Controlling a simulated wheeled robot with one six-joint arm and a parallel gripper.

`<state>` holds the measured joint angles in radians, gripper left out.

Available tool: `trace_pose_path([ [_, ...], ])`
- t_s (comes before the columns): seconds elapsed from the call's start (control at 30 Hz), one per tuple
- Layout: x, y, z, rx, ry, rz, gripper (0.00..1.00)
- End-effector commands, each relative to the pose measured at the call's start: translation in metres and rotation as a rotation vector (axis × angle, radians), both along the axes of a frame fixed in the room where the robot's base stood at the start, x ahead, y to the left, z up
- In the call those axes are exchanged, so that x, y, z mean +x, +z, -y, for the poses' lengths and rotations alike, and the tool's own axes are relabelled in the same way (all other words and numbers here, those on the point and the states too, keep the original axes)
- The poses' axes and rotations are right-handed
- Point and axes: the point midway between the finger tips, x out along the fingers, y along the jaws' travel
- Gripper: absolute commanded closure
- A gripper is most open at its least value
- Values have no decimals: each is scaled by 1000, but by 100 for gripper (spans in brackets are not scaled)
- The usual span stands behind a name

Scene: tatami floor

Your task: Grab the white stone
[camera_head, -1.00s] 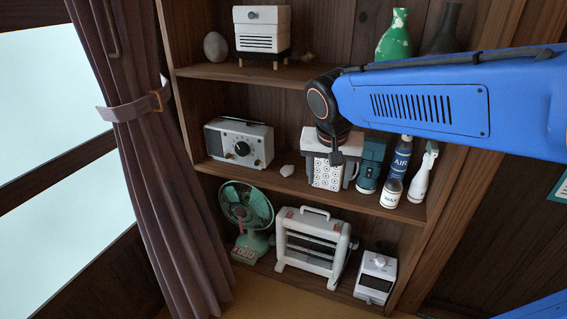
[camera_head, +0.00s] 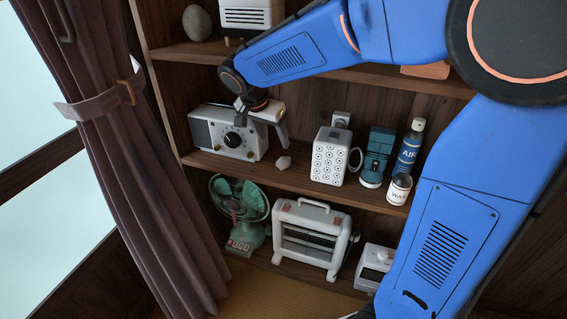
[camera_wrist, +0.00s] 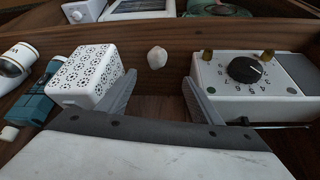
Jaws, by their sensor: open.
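My gripper (camera_head: 262,127) is above and in front of the stone, near the radio's right end. In the wrist view my gripper (camera_wrist: 160,97) has its two fingers well apart with nothing between them. The stone is apart from both fingers.
A teal appliance (camera_head: 377,155), a blue AIR can (camera_head: 409,148) and a WAX can (camera_head: 398,190) stand farther right. A heater (camera_head: 309,238) and fan (camera_head: 240,212) are below.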

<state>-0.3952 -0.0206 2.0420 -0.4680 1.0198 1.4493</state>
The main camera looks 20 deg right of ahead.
Motion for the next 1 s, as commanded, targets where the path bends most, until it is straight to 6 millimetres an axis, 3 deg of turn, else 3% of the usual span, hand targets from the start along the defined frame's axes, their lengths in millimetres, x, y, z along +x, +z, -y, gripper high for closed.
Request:
trace_pose_path([
  [0.33,16,-55,19,-1,1,-3,41],
  [0.67,21,-77,26,1,1,-2,41],
  [1.0,28,-115,41,-1,0,-2,41],
])
